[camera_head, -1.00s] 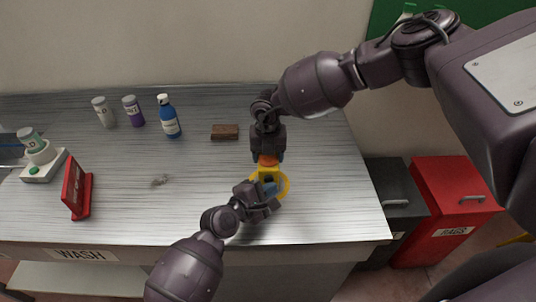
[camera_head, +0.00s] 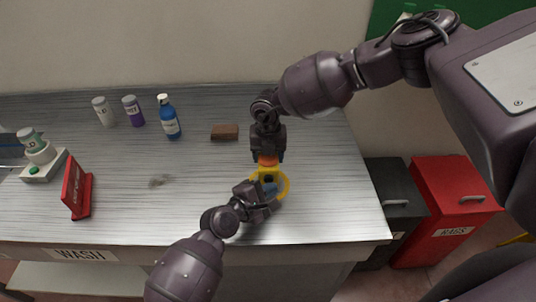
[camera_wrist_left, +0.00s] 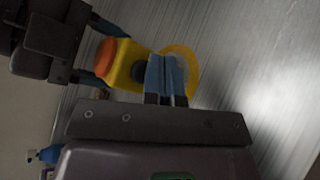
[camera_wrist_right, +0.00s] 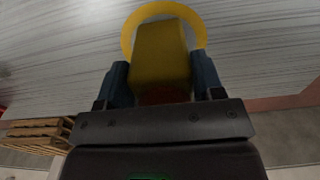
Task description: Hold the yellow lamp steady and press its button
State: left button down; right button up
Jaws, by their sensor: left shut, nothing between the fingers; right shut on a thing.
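My left gripper (camera_head: 268,190) is shut and empty. Its fingertips (camera_wrist_left: 166,75) are right by the button; whether they touch it I cannot tell.
A brown block (camera_head: 225,132) lies behind, left of the lamp. A blue bottle (camera_head: 169,118), a purple bottle (camera_head: 133,110) and a white bottle (camera_head: 104,111) stand at the back. A red stand (camera_head: 77,188) is at left. The middle of the table is clear.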

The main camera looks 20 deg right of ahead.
dwell(0.7)
pick_arm(q)
jog(key=shift+w+d, duration=0.15)
jog(key=shift+w, duration=0.25)
jog(key=shift+s, duration=0.4)
dwell(0.3)
jog(key=shift+s+a, duration=0.35)
jog(key=shift+s, duration=0.6)
jog(key=shift+s+a, duration=0.3)
jog(key=shift+s, duration=0.7)
jog(key=shift+s+a, duration=0.35)
jog(key=shift+s, duration=0.6)
pick_arm(e)
jog(key=o, duration=1.2)
